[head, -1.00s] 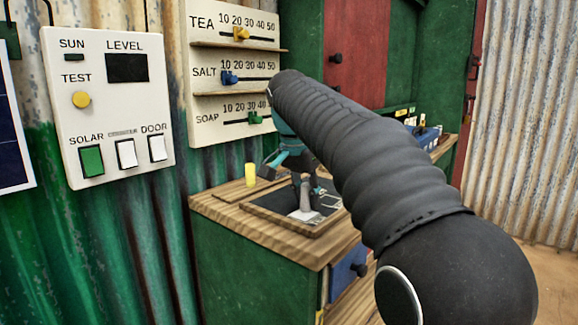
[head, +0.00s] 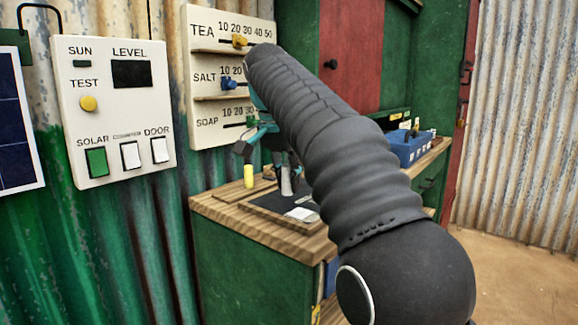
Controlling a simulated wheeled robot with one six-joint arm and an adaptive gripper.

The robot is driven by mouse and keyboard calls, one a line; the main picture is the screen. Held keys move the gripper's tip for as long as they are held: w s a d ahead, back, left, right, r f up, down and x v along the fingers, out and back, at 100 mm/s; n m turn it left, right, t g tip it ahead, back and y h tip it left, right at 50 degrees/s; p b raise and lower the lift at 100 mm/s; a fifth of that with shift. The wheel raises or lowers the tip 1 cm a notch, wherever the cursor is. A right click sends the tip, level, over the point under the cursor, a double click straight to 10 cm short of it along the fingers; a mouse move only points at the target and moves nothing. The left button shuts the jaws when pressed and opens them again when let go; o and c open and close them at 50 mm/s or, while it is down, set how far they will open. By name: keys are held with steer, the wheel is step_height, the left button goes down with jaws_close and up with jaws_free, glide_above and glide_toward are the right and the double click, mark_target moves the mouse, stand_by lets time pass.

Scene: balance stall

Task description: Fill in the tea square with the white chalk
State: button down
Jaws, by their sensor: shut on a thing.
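A dark slate (head: 265,203) in a wooden frame lies on the counter. A white patch (head: 300,213) shows on it; I cannot read which square it is in. My gripper (head: 285,168), with teal and dark fingers, is shut on a pale stick, the white chalk (head: 286,182). The chalk is upright, its lower end seemingly just above the slate, behind the white patch. My black-sleeved arm hides the right part of the slate and part of the gripper.
A yellow chalk (head: 249,176) stands on the counter (head: 260,232) at the left. The slider board (head: 205,60) with TEA, SALT and SOAP rows is on the wall behind, partly hidden by my arm. A blue crate (head: 405,150) stands on the counter further right.

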steer(key=shift+r, duration=1.3)
steer(key=shift+d, duration=0.1)
